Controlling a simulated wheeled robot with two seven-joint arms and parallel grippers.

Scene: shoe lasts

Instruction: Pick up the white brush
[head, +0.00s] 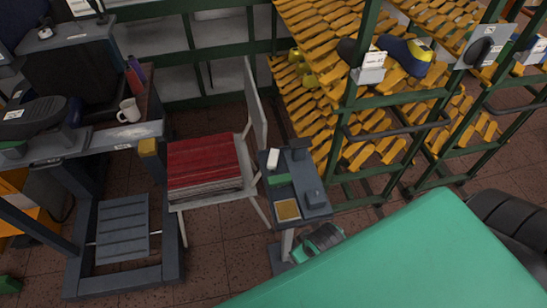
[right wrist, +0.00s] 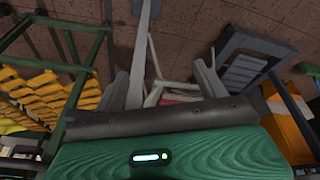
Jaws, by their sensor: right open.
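A small white block-like item (head: 273,158), which looks like the white brush, lies at the far left of a narrow grey stand (head: 316,212). It is too small to make out bristles. My right gripper (right wrist: 168,78) shows in the right wrist view with its two grey fingers spread apart and nothing between them. The white item cannot be made out in that view. My left gripper is not in view.
On the stand are a green block (head: 278,180), a yellowish pad (head: 288,210) and dark grey items. A chair (head: 252,178) with red cloth (head: 205,165) stands left of it. A green-framed rack (head: 352,120) stands right. A mug (head: 129,110) sits on the left bench.

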